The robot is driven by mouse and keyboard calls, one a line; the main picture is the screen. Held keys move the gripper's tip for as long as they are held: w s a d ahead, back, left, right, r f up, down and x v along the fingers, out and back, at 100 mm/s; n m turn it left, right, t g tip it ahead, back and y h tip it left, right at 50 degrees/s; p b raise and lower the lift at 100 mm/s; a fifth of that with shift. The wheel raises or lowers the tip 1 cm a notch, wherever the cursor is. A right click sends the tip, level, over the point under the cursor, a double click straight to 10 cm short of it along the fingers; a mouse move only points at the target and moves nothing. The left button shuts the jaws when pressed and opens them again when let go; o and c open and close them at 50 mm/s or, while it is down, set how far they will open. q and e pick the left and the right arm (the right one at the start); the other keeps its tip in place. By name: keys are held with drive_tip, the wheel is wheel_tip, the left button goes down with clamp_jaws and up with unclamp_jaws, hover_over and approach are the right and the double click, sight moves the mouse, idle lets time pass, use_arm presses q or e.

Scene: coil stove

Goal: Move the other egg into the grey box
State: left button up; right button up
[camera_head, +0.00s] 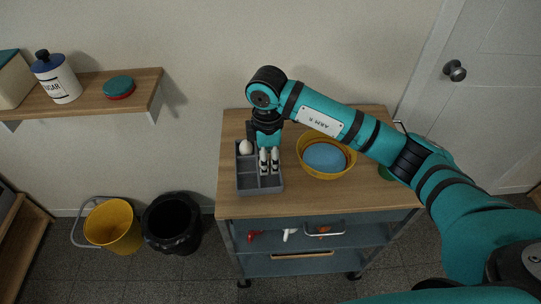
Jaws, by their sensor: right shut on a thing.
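The grey box (260,191) stands on the left part of the wooden cart top and has several compartments. A white egg (246,147) sits in its back left compartment. My right gripper (269,172) points down over the right part of the box, with its fingertips at or inside the compartments. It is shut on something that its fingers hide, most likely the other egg. No second egg shows elsewhere. I cannot tell whether the held thing touches the box floor. My left gripper is not in view.
A green object (385,173) is partly hidden behind the arm. The cart top (310,198) is clear in front. A shelf (132,88) hangs at the left.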

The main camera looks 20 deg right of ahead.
idle(0.6)
drive_tip(key=shift+f+b, duration=0.7)
drive_tip(key=shift+f, duration=0.35)
drive_tip(key=shift+f+b, duration=1.25)
drive_tip(key=shift+f, duration=0.6)
idle(0.6)
drive_tip(key=o, duration=1.2)
drive_tip(key=shift+o, duration=0.2)
